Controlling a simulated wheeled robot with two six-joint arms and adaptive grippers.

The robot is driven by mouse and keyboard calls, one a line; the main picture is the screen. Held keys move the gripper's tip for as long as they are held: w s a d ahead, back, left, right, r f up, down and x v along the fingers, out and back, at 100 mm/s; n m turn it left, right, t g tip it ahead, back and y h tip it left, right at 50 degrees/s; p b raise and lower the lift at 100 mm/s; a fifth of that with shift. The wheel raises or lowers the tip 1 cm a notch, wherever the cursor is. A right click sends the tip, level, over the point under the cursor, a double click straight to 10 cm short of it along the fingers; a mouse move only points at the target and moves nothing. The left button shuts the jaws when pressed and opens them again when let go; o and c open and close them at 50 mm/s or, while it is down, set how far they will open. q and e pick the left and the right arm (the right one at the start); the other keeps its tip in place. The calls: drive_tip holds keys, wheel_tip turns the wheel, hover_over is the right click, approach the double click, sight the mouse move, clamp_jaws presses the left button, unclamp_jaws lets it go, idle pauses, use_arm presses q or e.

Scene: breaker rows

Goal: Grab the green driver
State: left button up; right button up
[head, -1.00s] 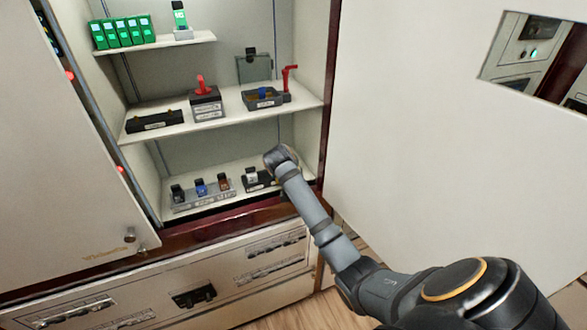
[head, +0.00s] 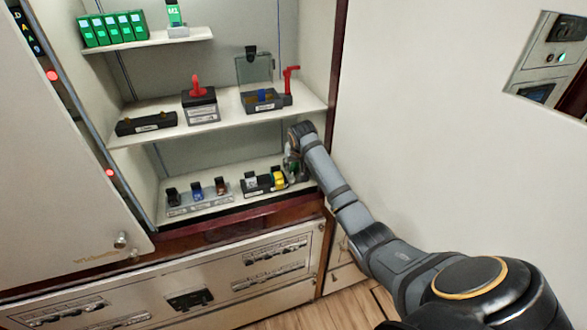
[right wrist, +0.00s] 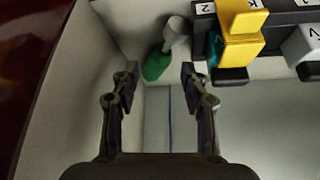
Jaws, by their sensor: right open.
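The green driver shows in the right wrist view as a rounded green end (right wrist: 157,66) with a pale grey part beside it, near the corner of the lower shelf. My right gripper (right wrist: 160,78) is open, its two fingers spread on either side of the green end in the picture. I cannot tell whether they touch it. In the head view my right gripper (head: 291,163) is at the right end of the lower shelf, mostly hidden by its own wrist. The driver is not clear there. My left gripper is not in view.
A black holder with a yellow piece (right wrist: 240,40) stands close beside the driver. Another holder (head: 198,203) with small pieces is left on the same shelf. The middle shelf (head: 228,113) above carries red-handled items. The cabinet side wall (head: 325,60) is close on the right.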

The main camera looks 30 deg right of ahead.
sight(294, 168)
drive_tip(key=shift+w+d+f, duration=0.2)
drive_tip(key=shift+f, duration=0.05)
drive_tip(key=shift+w+d+f, duration=0.1)
drive_tip(key=shift+w, duration=0.05)
drive_tip(key=p+x, duration=0.1)
drive_tip(key=x, duration=0.3)
drive_tip(key=shift+w+p, duration=0.15)
drive_tip(key=shift+p, duration=0.15)
drive_tip(key=shift+w+f, duration=0.15)
drive_tip(key=shift+f, duration=0.1)
drive_tip(key=shift+r, duration=0.15)
drive_tip(key=c, duration=0.4)
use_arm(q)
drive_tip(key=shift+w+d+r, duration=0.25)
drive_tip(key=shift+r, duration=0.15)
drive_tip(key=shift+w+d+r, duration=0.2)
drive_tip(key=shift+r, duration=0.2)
use_arm(e)
clamp_jaws()
